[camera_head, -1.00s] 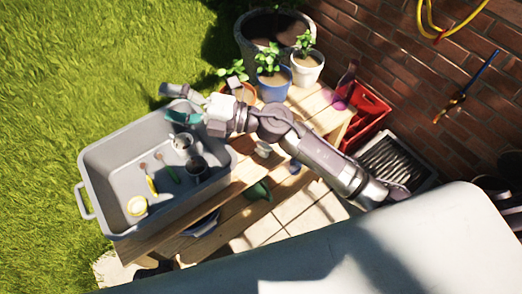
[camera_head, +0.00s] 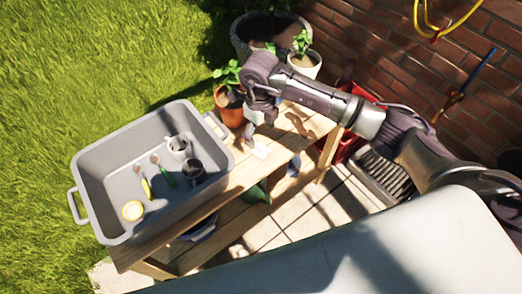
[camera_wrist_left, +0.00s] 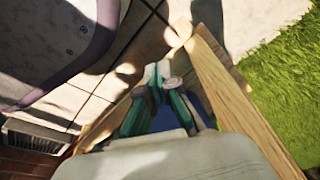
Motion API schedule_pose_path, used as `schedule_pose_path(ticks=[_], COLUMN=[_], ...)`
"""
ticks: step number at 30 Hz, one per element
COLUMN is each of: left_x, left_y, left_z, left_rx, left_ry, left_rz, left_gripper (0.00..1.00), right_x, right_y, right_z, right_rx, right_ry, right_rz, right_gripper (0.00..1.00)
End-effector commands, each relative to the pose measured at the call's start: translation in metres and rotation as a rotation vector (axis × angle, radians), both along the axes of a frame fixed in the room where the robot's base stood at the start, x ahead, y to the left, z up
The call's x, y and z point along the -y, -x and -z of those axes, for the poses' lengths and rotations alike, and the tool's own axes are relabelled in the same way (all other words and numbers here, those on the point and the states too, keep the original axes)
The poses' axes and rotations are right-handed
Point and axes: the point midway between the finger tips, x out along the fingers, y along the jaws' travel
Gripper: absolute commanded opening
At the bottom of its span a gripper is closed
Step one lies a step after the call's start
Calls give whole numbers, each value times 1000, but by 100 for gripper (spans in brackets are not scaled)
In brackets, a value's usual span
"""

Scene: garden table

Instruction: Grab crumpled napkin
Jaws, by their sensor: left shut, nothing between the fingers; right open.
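A small white crumpled thing, likely the napkin (camera_head: 257,149), lies on the wooden table (camera_head: 239,178) to the right of the grey tub in the head view. My right gripper (camera_head: 260,112) points down just behind and above it, apart from it as far as I can tell. It is open; its fingertips are small and hard to make out. My left gripper (camera_wrist_left: 160,82) shows its teal fingers in the left wrist view, shut and empty, beside the wooden table frame.
The grey tub (camera_head: 89,162) holds cups, small tools and a yellow round item. A terracotta pot (camera_head: 229,113) stands close to my right gripper, with a white pot (camera_head: 304,67) behind. A red crate (camera_head: 345,148) stands beyond the table. A brick wall bounds the right.

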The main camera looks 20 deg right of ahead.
Motion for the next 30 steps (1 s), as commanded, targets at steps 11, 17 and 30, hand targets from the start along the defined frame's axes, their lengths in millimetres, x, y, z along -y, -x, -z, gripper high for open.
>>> schedule_pose_path(ticks=[11, 17, 30], left_x=[1, 1, 2], left_y=[-8, -12, -17], left_z=[-11, -17, -28], left_rx=[8, 11, 17], left_ry=[0, 1, 1], left_rz=[-2, -2, -4], left_gripper=[0, 0, 0], right_x=[0, 1, 2], right_y=[1, 4, 3], right_z=[37, 63, 84], right_rx=[-1, -3, 1], right_ry=[-3, -4, -3], right_rz=[-1, 0, -1], right_gripper=[80, 80, 72])
